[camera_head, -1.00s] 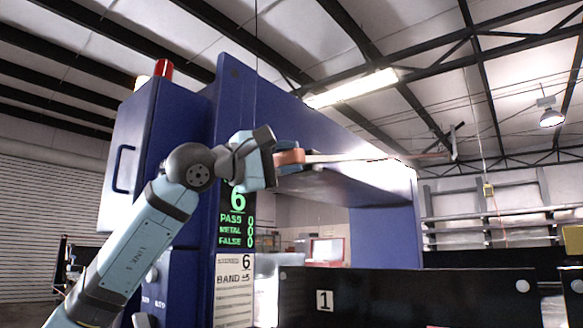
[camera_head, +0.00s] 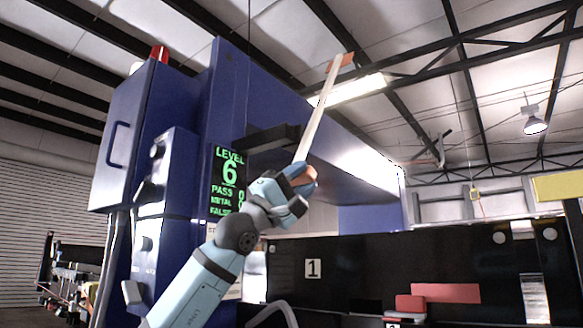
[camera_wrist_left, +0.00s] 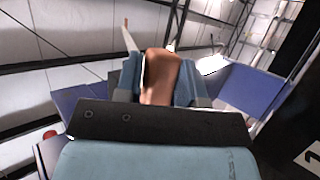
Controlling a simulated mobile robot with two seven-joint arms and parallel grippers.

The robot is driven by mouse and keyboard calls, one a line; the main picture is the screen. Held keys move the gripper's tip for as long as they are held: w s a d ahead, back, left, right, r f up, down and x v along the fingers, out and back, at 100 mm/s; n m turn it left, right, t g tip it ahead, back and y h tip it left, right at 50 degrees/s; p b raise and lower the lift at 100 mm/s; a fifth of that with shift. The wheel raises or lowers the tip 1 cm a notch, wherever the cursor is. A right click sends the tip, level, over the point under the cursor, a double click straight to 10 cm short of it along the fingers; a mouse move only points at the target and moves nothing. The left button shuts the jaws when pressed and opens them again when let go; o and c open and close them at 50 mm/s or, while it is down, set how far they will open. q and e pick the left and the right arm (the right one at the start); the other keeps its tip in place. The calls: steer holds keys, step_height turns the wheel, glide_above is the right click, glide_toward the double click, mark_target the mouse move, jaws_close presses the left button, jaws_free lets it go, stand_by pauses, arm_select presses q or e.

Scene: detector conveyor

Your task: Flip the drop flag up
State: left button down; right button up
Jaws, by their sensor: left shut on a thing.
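My left gripper (camera_head: 302,180) is shut on the orange grip of a long pale rod (camera_head: 318,118). The rod stands steeply up, leaning right, with an orange tip (camera_head: 341,62) crossing its top end. In the left wrist view the orange grip (camera_wrist_left: 161,75) sits between my two blue fingers. I cannot make out for certain which part here is the drop flag. My right gripper is not in view.
The blue detector housing (camera_head: 226,84) with a green-lettered display (camera_head: 228,181) stands behind and left of my gripper. A dark bracket (camera_head: 268,139) juts out behind the rod. Black panels (camera_head: 390,245) and red blocks (camera_head: 445,293) lie to the lower right.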

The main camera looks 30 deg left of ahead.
arm_select(q)
steer(key=shift+w+d+f, duration=0.15)
steer(key=shift+w+f, duration=0.15)
steer(key=shift+w, duration=0.25)
steer(key=shift+w+d+f, duration=0.1)
steer(key=shift+w+f, duration=0.2)
steer(key=shift+w, duration=0.35)
steer(key=c, duration=0.9)
jaws_free()
steer(key=shift+f+y, duration=0.1)
steer(key=shift+y, duration=0.2)
steer(key=shift+c, duration=0.2)
steer(key=shift+o, duration=0.5)
steer(key=shift+w, duration=0.2)
steer(key=shift+s, duration=0.1)
